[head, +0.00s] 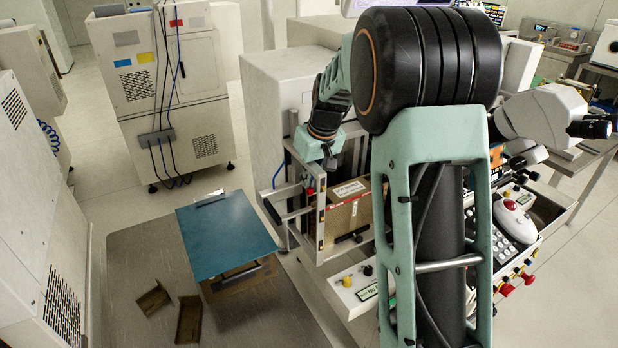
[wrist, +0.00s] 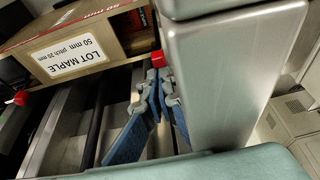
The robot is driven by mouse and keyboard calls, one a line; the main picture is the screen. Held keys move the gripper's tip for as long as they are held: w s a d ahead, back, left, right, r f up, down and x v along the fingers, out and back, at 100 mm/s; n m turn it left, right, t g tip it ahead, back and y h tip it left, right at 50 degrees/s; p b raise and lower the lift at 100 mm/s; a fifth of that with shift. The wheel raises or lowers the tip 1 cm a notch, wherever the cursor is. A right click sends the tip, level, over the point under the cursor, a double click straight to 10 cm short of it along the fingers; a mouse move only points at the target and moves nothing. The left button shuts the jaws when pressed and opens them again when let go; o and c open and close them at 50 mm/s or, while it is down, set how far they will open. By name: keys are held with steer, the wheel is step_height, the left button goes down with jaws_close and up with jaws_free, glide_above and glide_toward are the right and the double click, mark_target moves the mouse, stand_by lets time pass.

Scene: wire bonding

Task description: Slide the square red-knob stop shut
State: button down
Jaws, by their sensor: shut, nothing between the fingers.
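A red knob (wrist: 157,58) shows in the wrist view beside a pale metal post, close to the tips of my gripper (wrist: 162,88). A second red knob (wrist: 21,98) shows at the left edge of that view. I cannot tell for certain which is square, or the stop's position. My gripper's blue-padded fingers are shut and empty; contact with the near knob cannot be told. In the head view my gripper (head: 328,161) is small, above the metal frame (head: 320,222). A red knob (head: 311,191) shows at that frame's upper left.
A brown box labelled LOT MAPLE (wrist: 108,36) sits beside the knobs, within the frame; it also shows in the head view (head: 347,212). The thick metal post (wrist: 225,75) stands close right of my fingers.

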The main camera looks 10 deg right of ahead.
steer(key=shift+s+d+f+b, duration=0.15)
steer(key=shift+s+b, duration=0.2)
steer(key=shift+s, duration=0.15)
steer(key=shift+s+d+b, duration=0.25)
steer(key=shift+s+b, duration=0.05)
steer(key=shift+s, duration=0.4)
steer(key=shift+s+d+b, duration=0.2)
steer(key=shift+s+b, duration=0.05)
steer(key=shift+s, duration=0.4)
